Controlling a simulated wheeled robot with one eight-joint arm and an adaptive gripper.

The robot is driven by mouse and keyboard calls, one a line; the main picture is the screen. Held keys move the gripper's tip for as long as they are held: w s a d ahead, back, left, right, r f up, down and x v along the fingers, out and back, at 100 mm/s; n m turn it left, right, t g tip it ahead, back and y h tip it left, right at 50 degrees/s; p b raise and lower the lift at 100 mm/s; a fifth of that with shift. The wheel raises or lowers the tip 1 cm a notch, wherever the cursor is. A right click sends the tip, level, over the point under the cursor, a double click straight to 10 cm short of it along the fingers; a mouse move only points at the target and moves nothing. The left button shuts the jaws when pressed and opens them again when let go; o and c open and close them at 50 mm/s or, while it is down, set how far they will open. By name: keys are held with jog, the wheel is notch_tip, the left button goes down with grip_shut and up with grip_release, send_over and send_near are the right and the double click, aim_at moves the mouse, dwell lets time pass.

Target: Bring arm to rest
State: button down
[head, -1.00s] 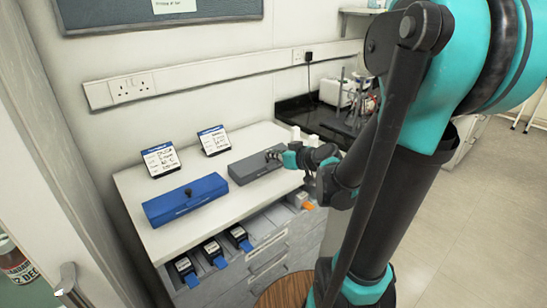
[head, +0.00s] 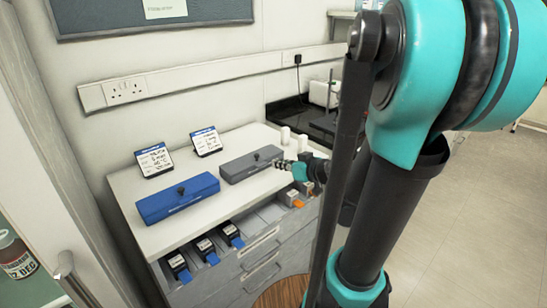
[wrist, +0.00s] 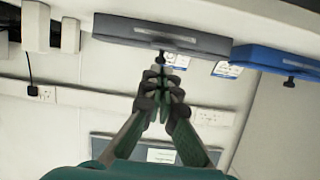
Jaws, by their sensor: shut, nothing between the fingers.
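My gripper (head: 279,164) is above the right end of the grey box (head: 243,168) on the white counter (head: 126,182) in the head view. In the wrist view my gripper (wrist: 159,80) is shut and empty, its fingers together just short of the black knob of the grey box (wrist: 130,36). I cannot tell whether it touches the knob. My arm's teal and black links cover the right half of the head view and hide part of the counter's right end.
A blue box (head: 178,197) with a black knob lies left of the grey one. Two label stands (head: 154,160) (head: 206,141) stand behind. Open slots along the front hold several dark items with blue tabs (head: 204,248). Bare floor (head: 470,210) lies to the right.

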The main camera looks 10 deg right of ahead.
jog(key=s+a+f+m+g+h, duration=0.1)
jog(key=s+f+m+g+h, duration=0.1)
jog(key=s+f+g, duration=0.4)
jog(key=s+d+f+m+g+h, duration=0.1)
jog(key=s+d+f+m+h, duration=0.3)
jog(key=s+d+f, duration=0.3)
jog(key=shift+s+d+f+g+h, duration=0.3)
jog(key=shift+s+g+h, duration=0.1)
jog(key=shift+s+h, duration=0.6)
jog(key=shift+s, duration=0.1)
